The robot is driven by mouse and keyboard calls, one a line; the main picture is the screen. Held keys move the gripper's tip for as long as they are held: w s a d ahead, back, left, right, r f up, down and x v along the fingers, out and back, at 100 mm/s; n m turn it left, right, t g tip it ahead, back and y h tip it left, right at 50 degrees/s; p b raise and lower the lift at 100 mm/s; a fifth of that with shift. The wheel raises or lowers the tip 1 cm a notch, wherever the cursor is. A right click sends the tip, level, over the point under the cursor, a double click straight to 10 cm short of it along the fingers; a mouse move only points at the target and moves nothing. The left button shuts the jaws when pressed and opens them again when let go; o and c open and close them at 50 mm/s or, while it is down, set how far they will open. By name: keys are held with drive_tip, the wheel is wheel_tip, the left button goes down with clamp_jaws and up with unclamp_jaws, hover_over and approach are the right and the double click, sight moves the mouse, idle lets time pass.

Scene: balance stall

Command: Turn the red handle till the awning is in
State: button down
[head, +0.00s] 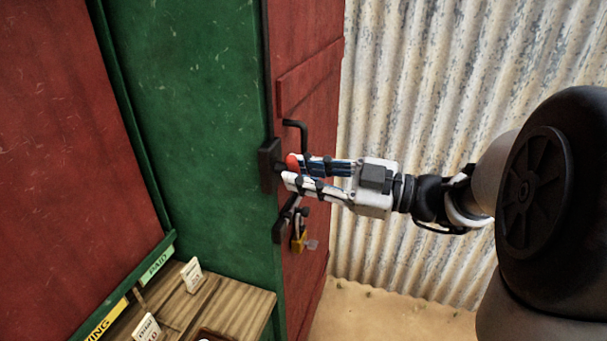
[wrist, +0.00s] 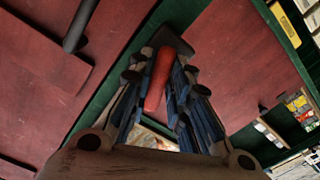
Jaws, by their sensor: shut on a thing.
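The red handle (head: 291,161) sticks out beside a dark mount (head: 268,165) on the edge of the green stall post. My gripper (head: 302,172) reaches in from the right and its fingers are shut around the handle. In the wrist view the red handle (wrist: 159,78) lies lengthwise between the two fingers of my gripper (wrist: 160,95), with a dark block (wrist: 168,40) at its far end. The fingers hide part of the handle in the head view. The awning cannot be made out in either view.
A black door pull (head: 298,130) sits just above my gripper on the red door. A brass padlock (head: 299,240) hangs on a dark hasp just below. A wooden counter (head: 235,300) with small cards (head: 193,275) is at lower left. A corrugated wall (head: 440,80) stands behind.

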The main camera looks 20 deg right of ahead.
drive_tip(key=shift+n, duration=0.8)
drive_tip(key=c, duration=1.6)
unclamp_jaws()
drive_tip(key=shift+o, duration=0.2)
drive_tip(key=v, duration=1.2)
drive_tip(key=shift+o, duration=0.4)
